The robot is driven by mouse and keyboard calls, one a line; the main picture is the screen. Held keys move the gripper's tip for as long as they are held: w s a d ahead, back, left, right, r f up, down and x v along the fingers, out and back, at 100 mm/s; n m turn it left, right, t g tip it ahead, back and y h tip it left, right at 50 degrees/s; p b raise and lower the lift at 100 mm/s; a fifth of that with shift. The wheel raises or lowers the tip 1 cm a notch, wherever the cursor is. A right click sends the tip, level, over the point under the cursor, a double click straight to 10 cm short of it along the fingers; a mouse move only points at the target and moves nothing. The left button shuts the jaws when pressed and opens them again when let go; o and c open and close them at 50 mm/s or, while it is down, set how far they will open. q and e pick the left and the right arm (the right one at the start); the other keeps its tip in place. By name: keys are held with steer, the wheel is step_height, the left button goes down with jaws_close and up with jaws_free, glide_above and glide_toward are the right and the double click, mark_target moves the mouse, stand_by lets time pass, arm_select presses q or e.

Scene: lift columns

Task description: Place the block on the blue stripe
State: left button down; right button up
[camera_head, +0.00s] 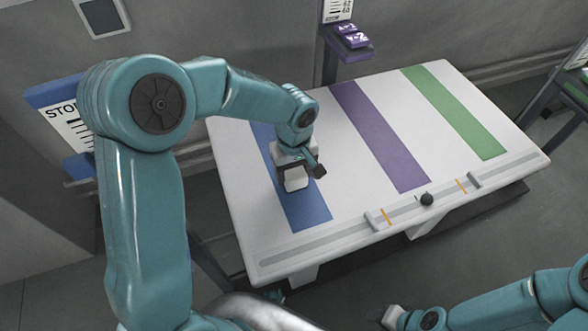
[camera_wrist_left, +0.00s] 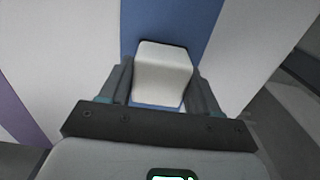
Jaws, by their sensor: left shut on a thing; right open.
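A white block (camera_wrist_left: 162,75) sits between the fingers of my left gripper (camera_wrist_left: 160,88), which is shut on it. In the head view the block (camera_head: 295,179) is over the blue stripe (camera_head: 304,210), held by my left gripper (camera_head: 298,170). In the wrist view the blue stripe (camera_wrist_left: 190,22) lies behind and around the block. Whether the block touches the table surface, I cannot tell. My right gripper (camera_head: 392,318) is at the bottom of the head view, below the table's front edge, open and apart from everything.
The white table (camera_head: 350,215) also has a purple stripe (camera_head: 382,140) and a green stripe (camera_head: 455,115). A slotted rail with a black knob (camera_head: 427,199) runs along its front edge. A purple shelf (camera_head: 350,48) with purple blocks stands behind, and a blue-topped sign (camera_head: 60,95) at left.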

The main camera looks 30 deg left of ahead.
mark_target(294, 172)
arm_select(q)
steer(key=shift+c, duration=1.2)
jaws_free()
steer(key=shift+w+r, duration=0.1)
steer(key=shift+r, duration=0.35)
step_height(294, 172, up, 11)
steer(key=p, duration=0.2)
steer(key=shift+r, duration=0.15)
steer(key=shift+s, duration=0.2)
